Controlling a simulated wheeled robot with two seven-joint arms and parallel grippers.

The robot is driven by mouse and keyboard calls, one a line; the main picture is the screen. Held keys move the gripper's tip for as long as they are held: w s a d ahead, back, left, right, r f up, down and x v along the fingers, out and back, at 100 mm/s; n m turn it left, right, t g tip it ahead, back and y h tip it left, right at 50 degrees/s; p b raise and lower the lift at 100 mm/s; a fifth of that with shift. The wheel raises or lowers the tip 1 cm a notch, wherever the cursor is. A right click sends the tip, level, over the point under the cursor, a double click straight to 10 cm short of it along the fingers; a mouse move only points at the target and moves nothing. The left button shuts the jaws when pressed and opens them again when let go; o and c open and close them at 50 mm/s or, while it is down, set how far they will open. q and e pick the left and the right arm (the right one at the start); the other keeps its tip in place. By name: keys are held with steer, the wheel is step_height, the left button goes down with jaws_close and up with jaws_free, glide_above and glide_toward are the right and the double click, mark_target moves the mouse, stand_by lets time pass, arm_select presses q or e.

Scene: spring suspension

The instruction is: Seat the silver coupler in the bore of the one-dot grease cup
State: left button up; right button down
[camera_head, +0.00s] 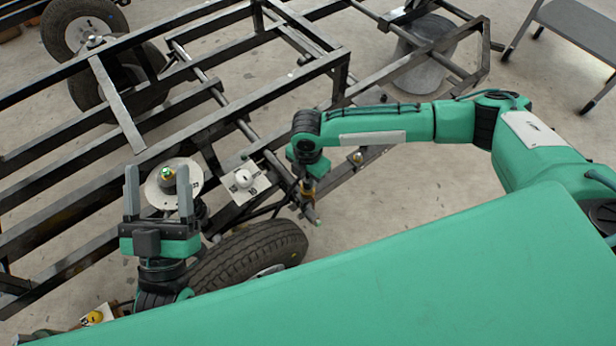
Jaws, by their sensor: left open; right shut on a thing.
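My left gripper (158,180) is open, fingers pointing away from me, at the lower left. A round silver disc (155,194) with a brass, green-tipped part (169,177) at its centre shows behind and between its fingers; I cannot tell whether they touch. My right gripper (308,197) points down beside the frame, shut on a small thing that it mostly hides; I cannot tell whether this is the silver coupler. A white domed part (243,179) sits on a pale plate left of the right gripper. I cannot make out a one-dot mark or bore on any part.
A black steel frame (240,105) fills the left and middle. Open floor (430,190) lies right.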

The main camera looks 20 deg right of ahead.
steer(key=shift+f, duration=0.1)
arm_select(q)
steer(key=shift+r, duration=0.2)
steer(key=shift+f, duration=0.1)
arm_select(e)
steer(key=shift+f, duration=0.1)
arm_select(q)
steer(key=shift+f, duration=0.1)
arm_select(e)
steer(key=c, duration=1.2)
jaws_free()
steer(key=shift+r, duration=0.35)
step_height(320, 180, up, 5)
steer(key=shift+r+p, duration=0.2)
steer(key=shift+p, duration=0.9)
arm_select(q)
steer(key=s+d+f+g+p, duration=0.1)
steer(key=s+d+f+g, duration=0.1)
steer(key=f+g, duration=0.3)
steer(key=s+d+f+g+y, duration=0.1)
steer(key=f+g, duration=0.4)
steer(key=f, duration=0.6)
steer(key=shift+s+d+f+g+p, duration=0.15)
steer(key=shift+s+d+g+p, duration=0.2)
steer(key=shift+s+d, duration=0.3)
arm_select(e)
step_height(320, 180, up, 6)
